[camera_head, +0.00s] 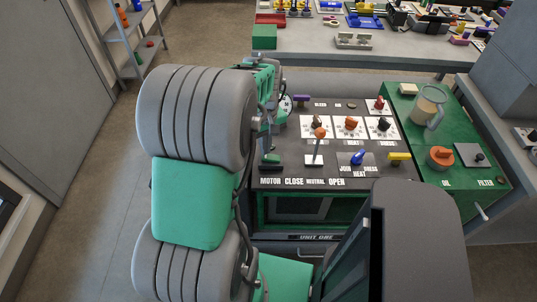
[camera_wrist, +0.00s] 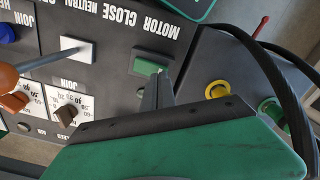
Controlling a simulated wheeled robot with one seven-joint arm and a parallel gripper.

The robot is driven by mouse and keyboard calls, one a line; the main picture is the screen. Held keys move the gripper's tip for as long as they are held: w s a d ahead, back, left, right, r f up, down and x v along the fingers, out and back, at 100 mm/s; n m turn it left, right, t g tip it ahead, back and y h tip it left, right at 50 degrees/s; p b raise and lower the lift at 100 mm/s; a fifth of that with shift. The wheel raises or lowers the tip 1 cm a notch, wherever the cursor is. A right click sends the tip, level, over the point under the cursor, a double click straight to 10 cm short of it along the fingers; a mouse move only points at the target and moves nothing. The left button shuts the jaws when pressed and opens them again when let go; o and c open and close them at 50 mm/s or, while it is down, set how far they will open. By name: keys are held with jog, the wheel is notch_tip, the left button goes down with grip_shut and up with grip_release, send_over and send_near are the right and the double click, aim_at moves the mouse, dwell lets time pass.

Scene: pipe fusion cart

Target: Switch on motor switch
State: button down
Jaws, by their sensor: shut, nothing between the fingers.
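The motor switch is a green rectangular rocker in a dark frame, beside the MOTOR label. It shows in the wrist view (camera_wrist: 150,63) and at the left front of the panel in the head view (camera_head: 270,159). My gripper (camera_wrist: 158,80) is shut and empty, its grey fingertips at the edge of the switch in the wrist view. I cannot tell whether they touch it. In the head view my arm hides much of the gripper. Whether the rocker is pressed cannot be made out.
The CLOSE/NEUTRAL/OPEN lever (camera_head: 315,150) with an orange knob stands right of the switch. A blue knob (camera_head: 358,157) and a yellow handle (camera_head: 398,157) are farther right.

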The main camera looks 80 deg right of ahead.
jog(key=shift+f+b, duration=0.65)
jog(key=shift+f, duration=0.4)
dwell(0.4)
jog(key=shift+r, duration=0.1)
jog(key=shift+r+p, duration=2.6)
jog(key=shift+r, duration=0.8)
